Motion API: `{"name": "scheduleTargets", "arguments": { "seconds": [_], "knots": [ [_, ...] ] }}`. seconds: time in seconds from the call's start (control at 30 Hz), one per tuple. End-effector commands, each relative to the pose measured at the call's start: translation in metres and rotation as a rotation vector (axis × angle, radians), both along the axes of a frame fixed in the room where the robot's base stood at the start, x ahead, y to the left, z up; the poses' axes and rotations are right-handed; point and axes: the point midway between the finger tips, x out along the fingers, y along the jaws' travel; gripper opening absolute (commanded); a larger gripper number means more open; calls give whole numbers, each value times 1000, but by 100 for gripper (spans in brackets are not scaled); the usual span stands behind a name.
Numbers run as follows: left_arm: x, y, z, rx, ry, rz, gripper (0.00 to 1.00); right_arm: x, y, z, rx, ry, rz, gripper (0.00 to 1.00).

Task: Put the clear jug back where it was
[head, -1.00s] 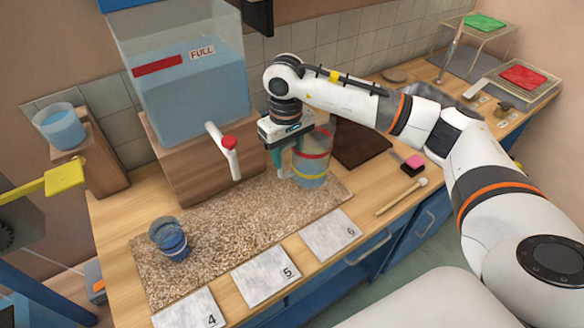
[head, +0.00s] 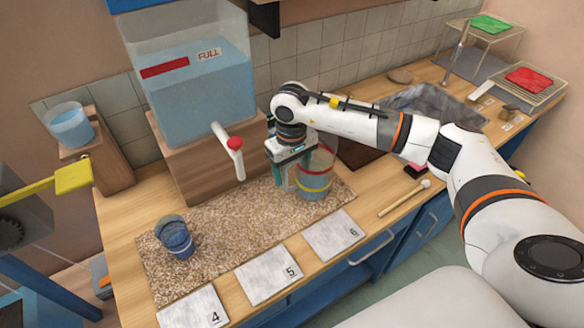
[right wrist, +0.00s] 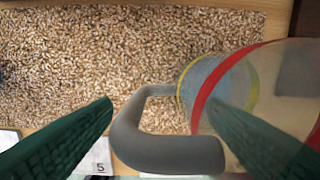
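The clear jug (head: 315,181) has a red band, a yellow band and a grey handle. It appears upright at the right end of the pebbly mat (head: 225,225), with bluish contents low in it. My right gripper (head: 284,178) is down at the jug's left side, by the handle. In the right wrist view the handle (right wrist: 165,150) lies between my two dark green fingers (right wrist: 158,104), which are spread well apart. The right finger overlaps part of the jug's body (right wrist: 285,85). My left gripper is not in view.
A blue cup (head: 176,240) stands on the mat's left part. A tank (head: 198,100) with a red-topped tap (head: 235,145) stands behind. Tiles numbered 4, 5 and 6 (head: 334,235) line the front. A mallet (head: 403,198) lies to the right. A yellow paddle (head: 73,177) juts in at left.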

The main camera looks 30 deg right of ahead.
Motion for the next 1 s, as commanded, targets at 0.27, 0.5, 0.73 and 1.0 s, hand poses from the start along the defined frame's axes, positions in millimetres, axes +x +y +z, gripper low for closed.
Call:
{"name": "scheduleTargets", "arguments": {
  "seconds": [0.27,0.5,0.73,1.0],
  "knots": [
    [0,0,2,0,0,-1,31,0,0,2,0,0,0,68],
    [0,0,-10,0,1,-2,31,1,0,31,1,-7,2,68],
    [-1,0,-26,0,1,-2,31,1,1,82,1,-7,0,68],
    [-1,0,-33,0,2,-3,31,0,1,118,0,-3,0,68]
  ]
}}
